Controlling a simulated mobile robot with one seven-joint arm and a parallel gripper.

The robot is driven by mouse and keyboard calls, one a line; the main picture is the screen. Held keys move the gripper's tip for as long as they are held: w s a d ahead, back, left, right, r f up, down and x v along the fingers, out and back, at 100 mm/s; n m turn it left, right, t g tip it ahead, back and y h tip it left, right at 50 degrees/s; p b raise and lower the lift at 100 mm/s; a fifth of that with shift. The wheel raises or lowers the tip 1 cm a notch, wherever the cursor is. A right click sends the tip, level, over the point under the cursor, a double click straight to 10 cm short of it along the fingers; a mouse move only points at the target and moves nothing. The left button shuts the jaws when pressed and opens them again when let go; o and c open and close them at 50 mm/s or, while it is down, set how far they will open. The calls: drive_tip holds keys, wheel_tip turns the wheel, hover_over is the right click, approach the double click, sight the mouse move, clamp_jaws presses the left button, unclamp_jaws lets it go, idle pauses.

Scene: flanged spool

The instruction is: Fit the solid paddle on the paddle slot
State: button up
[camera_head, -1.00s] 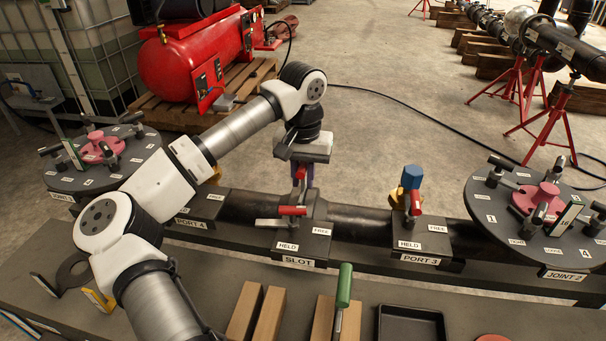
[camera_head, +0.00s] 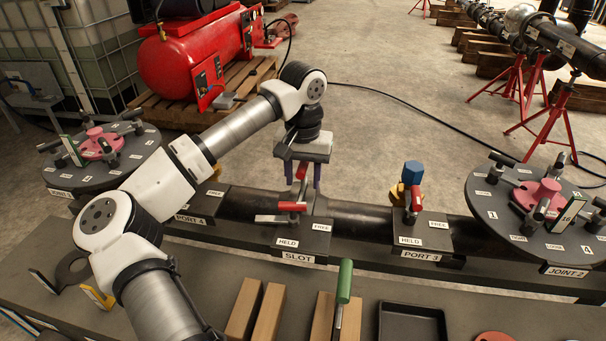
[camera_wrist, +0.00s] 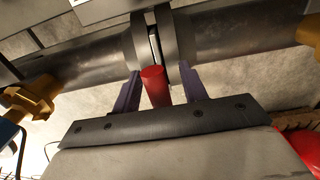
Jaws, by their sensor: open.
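A red-handled piece (camera_wrist: 153,86) stands upright between my gripper's fingers at the slot (camera_head: 299,257); its red top also shows in the head view (camera_head: 301,173). In the wrist view, a thin plate (camera_wrist: 154,45) sits between two pipe flanges just beyond the red handle. My gripper (camera_head: 303,182) is open above the slot, a purple finger on each side of the handle with gaps. A red lever (camera_head: 291,206) lies level at the slot. A green-handled piece (camera_head: 344,282) stands by wooden blocks in front. I cannot tell which piece is the solid paddle.
Port 3 (camera_head: 421,255) has an upright red lever (camera_head: 415,199) and a blue-topped yellow fitting (camera_head: 411,174). Round joint plates stand left (camera_head: 60,182) and right (camera_head: 490,220).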

wheel_tip(320, 180, up, 14)
idle(0.5)
